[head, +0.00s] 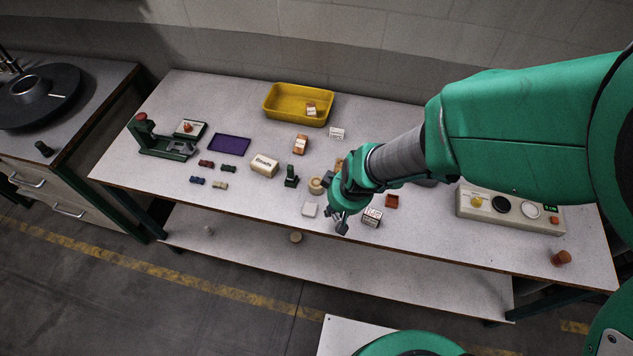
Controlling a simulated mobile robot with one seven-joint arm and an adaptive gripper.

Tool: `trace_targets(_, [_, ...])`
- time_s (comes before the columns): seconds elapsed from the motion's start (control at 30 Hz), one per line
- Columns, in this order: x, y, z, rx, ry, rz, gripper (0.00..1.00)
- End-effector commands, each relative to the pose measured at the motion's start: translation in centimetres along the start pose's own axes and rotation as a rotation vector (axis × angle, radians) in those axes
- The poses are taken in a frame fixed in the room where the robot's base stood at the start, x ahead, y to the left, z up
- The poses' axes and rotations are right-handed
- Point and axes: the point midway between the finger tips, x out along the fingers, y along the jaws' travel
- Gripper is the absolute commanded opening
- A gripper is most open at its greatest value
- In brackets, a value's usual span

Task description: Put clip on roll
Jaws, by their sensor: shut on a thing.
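My gripper (338,221) is low over the front middle of the table, fingers pointing down. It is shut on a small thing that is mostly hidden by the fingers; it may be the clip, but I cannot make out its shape. A round tan thing (316,186), which looks like the roll, stands on the table just left of and behind my gripper, partly beside my wrist. I see a gap between it and the fingertips. I cannot pick out a clip for certain elsewhere on the table.
A dark upright piece (291,177) and cream box (264,166) stand further left. A yellow bin (298,104) is behind; a control panel (510,209) is right. Several small coloured pieces lie left.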

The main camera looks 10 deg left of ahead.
Motion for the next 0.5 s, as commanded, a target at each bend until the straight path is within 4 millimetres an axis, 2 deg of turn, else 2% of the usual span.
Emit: trace_targets(0.5, [0.18,0.03,-0.33,-0.002,0.0,0.0,0.05])
